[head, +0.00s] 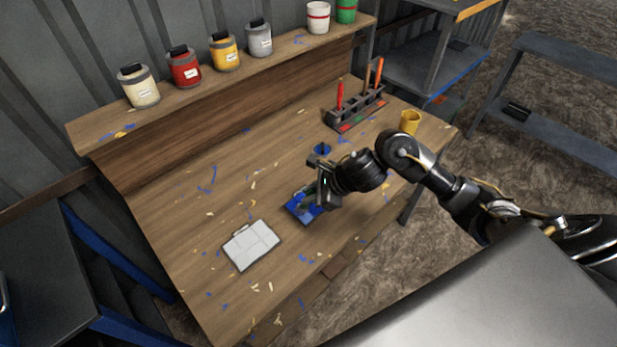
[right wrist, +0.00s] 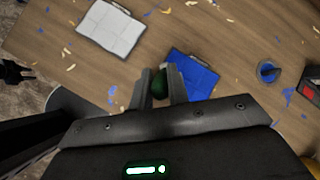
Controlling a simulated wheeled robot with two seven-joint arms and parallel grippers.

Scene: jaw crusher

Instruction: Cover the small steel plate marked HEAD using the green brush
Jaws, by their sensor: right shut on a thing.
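My right gripper (head: 322,190) is shut on the green brush, low over the workbench. In the right wrist view the green brush (right wrist: 160,82) shows between the fingers (right wrist: 160,88); its bristles are hidden. A blue square plate with faint panel lines (head: 299,211) lies beside and partly under the gripper; it also shows in the right wrist view (right wrist: 193,76). A pale grey plate with similar panel lines (head: 252,246) lies to its left, apart from the gripper. I cannot read HEAD on either plate. My left gripper is not in view.
A small round blue pot (head: 321,150) stands behind the gripper. A rack (head: 356,115) with red and orange handled tools and a yellow cup (head: 410,122) are at the right. Several paint tins line the back shelf (head: 190,95).

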